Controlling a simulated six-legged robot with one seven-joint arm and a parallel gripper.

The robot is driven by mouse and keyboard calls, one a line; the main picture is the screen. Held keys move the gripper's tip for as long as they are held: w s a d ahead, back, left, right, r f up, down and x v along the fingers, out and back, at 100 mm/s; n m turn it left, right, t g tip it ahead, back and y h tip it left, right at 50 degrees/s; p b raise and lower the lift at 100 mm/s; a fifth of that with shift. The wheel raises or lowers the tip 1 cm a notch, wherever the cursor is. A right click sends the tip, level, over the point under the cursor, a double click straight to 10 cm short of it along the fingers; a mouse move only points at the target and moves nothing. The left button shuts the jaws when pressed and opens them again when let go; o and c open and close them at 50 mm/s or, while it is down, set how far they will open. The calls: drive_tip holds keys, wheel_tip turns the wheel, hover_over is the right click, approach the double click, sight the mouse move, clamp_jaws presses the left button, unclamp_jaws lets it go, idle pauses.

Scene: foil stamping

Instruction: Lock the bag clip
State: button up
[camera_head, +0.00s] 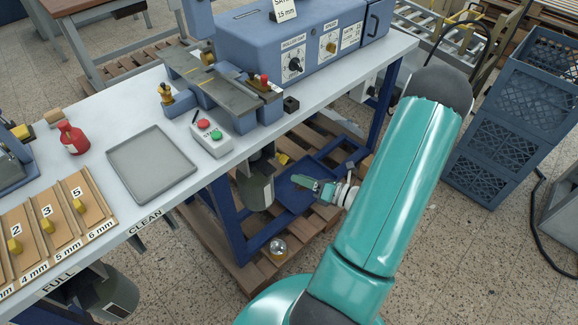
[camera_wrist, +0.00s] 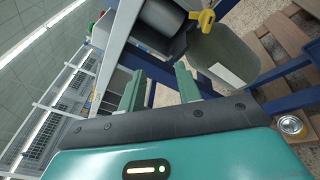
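The bag clip (camera_wrist: 205,18) is a yellow lever at the neck of a grey-green bag (camera_wrist: 228,58) with a white label. In the head view the clip (camera_head: 283,158) shows as a small yellow piece below the table edge, and the bag (camera_head: 256,188) hangs under the table. I cannot tell from these views whether the clip is locked. My gripper (camera_wrist: 160,84) is open, its two green fingers apart with nothing between them. In the head view my gripper (camera_head: 308,186) is right of the bag and a little lower than the clip, not touching either.
A blue table leg and frame (camera_head: 228,218) stand close to the bag. A wooden pallet (camera_head: 215,243) with a shiny can (camera_head: 278,247) lies below. The white tabletop (camera_head: 110,130) is above, with a blue machine (camera_head: 290,45). Blue crates (camera_head: 500,130) stand at the right.

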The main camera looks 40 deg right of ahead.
sight(287, 161)
drive_tip(key=s+d+f+m+t+h, duration=0.2)
drive_tip(key=s+d+f+m+h, duration=0.2)
drive_tip(key=d+f+m+h, duration=0.15)
drive_tip(key=shift+m+y, duration=0.25)
drive_tip(key=shift+m, duration=0.2)
drive_tip(key=w, duration=0.4)
drive_tip(key=w+a, duration=0.1)
drive_tip(key=w, duration=0.9)
drive_tip(key=shift+a+r, duration=0.2)
drive_tip(key=shift+r, duration=0.2)
clamp_jaws()
